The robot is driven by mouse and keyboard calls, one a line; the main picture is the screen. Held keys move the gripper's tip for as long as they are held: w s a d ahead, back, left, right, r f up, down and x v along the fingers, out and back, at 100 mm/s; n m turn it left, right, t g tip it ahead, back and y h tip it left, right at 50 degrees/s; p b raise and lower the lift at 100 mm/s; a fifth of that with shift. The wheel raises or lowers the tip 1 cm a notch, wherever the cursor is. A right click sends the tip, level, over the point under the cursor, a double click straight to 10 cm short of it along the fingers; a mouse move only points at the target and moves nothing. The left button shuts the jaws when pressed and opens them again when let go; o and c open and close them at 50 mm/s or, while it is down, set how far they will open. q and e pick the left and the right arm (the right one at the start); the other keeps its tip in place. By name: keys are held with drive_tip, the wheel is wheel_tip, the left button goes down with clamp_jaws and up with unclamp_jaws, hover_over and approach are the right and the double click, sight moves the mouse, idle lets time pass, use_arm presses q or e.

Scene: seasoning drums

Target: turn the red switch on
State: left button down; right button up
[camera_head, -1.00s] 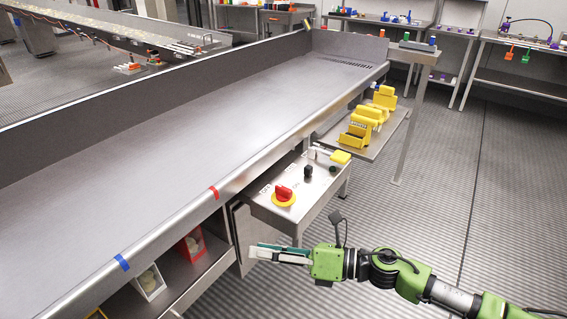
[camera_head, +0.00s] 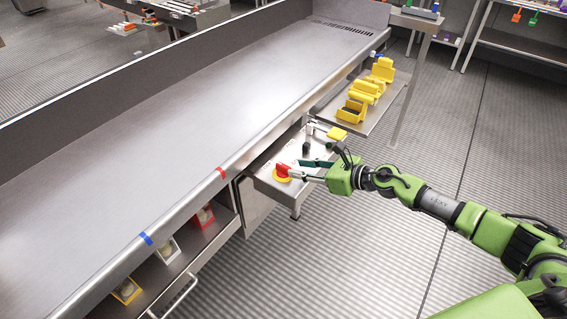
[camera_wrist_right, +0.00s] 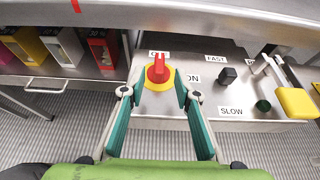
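The red switch (camera_head: 283,169) is a knob on a yellow round base on the steel control panel (camera_head: 262,181). In the right wrist view the red switch (camera_wrist_right: 158,69) points up toward a partly covered label, with an "ON" label to its right. My right gripper (camera_head: 298,169) is at the panel, reaching in from the right. Its fingers are open, one on each side of the switch in the right wrist view (camera_wrist_right: 157,76). I cannot tell whether they touch it. My left gripper is not in view.
A black knob (camera_wrist_right: 227,75) with "FAST" and "SLOW" labels sits right of the switch. A yellow part (camera_wrist_right: 297,102) lies farther right. The long steel table edge (camera_head: 205,195) runs close beside the panel. Yellow holders (camera_head: 365,90) stand on a side shelf. Open floor lies in front.

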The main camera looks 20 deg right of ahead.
sight(285, 166)
drive_tip(key=x, duration=0.7)
drive_tip(key=shift+a+f, duration=0.1)
clamp_jaws()
